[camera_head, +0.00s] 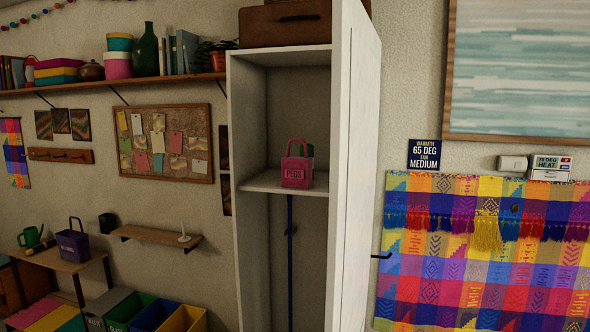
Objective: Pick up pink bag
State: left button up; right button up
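The pink bag (297,172) is a small boxy bag with an upright loop handle and a label reading PEGS. It stands upright on the middle shelf (262,184) of a tall, narrow white cabinet (357,180) with an open front. A bit of something green shows behind the bag, mostly hidden. Neither of my grippers is in view.
A blue pole (290,250) stands below the shelf. A brown suitcase (285,23) lies on top of the cabinet. A purple bag (73,243) stands on a wooden table at left. Several coloured bins (152,315) sit low at left. A colourful woven cloth (485,255) hangs at right.

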aim_at(296, 172)
jog(key=i+j+u, duration=0.25)
jog(key=i+u, duration=0.25)
jog(key=i+j+u, duration=0.15)
jog(key=i+u, duration=0.2)
jog(key=u, duration=0.15)
jog(key=i+u, duration=0.5)
jog(key=i+z, duration=0.3)
jog(key=z, duration=0.15)
jog(key=i+j+z, duration=0.1)
jog(key=i+z, duration=0.2)
jog(key=z, duration=0.15)
jog(key=i+j+z, duration=0.15)
jog(key=z, duration=0.35)
jog(key=i+j, duration=0.05)
jog(key=i, duration=0.05)
